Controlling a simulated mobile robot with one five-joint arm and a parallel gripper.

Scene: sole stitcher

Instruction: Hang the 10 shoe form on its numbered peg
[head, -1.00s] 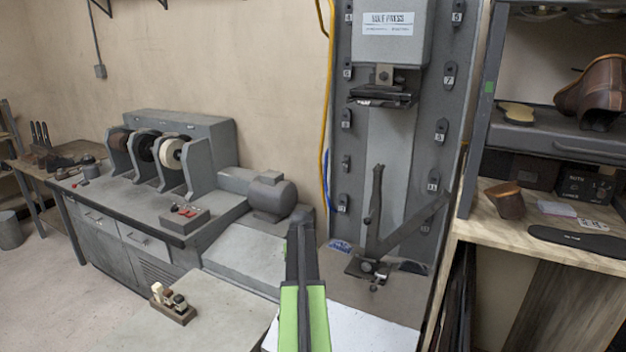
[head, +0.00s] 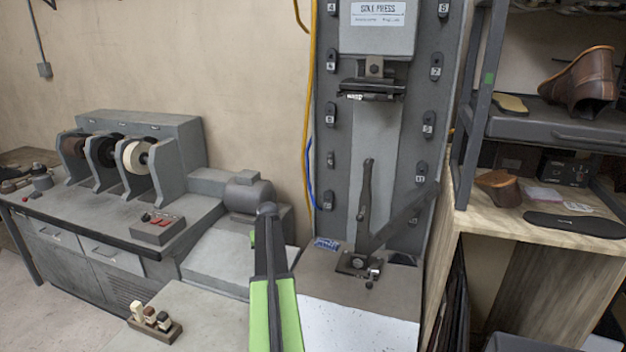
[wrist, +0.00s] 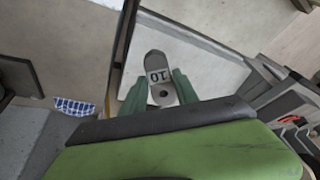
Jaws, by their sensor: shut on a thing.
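The 10 shoe form (wrist: 157,60) is a small grey plate with a rounded end, a white label reading 10 and a dark hole. In the wrist view it sits between the green fingers of my gripper (wrist: 160,90), which is shut on it. In the head view my arm points forward, left of the press panel (head: 395,180), and mostly hides the gripper and form. Dark numbered forms hang in two columns on that panel. In the left column, the fourth place down (head: 331,160) looks smaller than its neighbours, like a bare peg; its number is too small to read.
The sole press head (head: 376,30) and a dark lever (head: 366,200) stand between the columns. A yellow hose (head: 307,90) runs along the panel's left edge. A grinder bench (head: 100,225) is at left, a shelf with shoes (head: 580,85) at right.

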